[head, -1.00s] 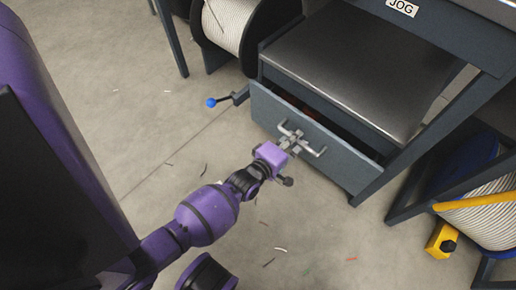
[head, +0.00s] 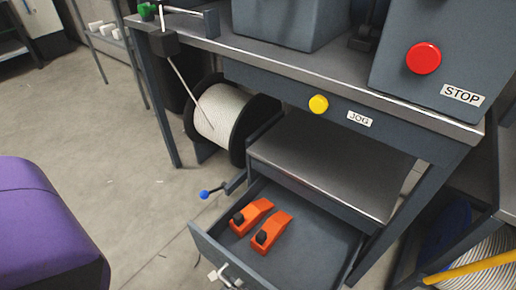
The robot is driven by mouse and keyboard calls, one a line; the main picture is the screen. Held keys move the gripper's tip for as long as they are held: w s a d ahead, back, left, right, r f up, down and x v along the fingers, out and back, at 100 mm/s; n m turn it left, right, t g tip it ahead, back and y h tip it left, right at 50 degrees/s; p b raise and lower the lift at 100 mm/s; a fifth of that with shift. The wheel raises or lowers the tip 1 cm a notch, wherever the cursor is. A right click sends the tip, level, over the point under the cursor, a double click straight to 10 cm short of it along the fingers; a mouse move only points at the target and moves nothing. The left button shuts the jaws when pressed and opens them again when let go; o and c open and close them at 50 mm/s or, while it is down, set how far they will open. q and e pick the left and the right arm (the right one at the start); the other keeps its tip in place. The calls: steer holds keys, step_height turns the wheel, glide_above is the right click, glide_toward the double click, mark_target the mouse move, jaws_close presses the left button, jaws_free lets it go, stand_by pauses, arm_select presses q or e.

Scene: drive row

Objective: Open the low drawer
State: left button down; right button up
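The low drawer (head: 330,260) is pulled out from under the steel-topped bench and stands open in the head view. Its inside shows. Two orange blocks with black knobs, the left one (head: 250,216) and the right one (head: 271,234), lie in it at the left. The drawer's light handle (head: 222,275) is on its front, at the bottom edge of the picture and partly cut off. I can make out neither of my grippers there, and whether anything touches the handle does not show.
A steel shelf top (head: 340,165) is above the drawer. A blue-knobbed lever (head: 205,194) sticks out left of it. A cable spool (head: 220,118) stands behind. The bench carries a yellow JOG button (head: 318,104) and red STOP button (head: 424,58).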

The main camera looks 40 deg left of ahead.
arm_select(q)
steer(key=shift+f+v, duration=0.25)
steer(key=shift+v, duration=1)
steer(key=c, duration=1.8)
jaws_free()
steer(key=shift+o, duration=0.2)
steer(key=shift+s, duration=0.15)
steer(key=v, duration=0.7)
steer(key=shift+s, duration=0.15)
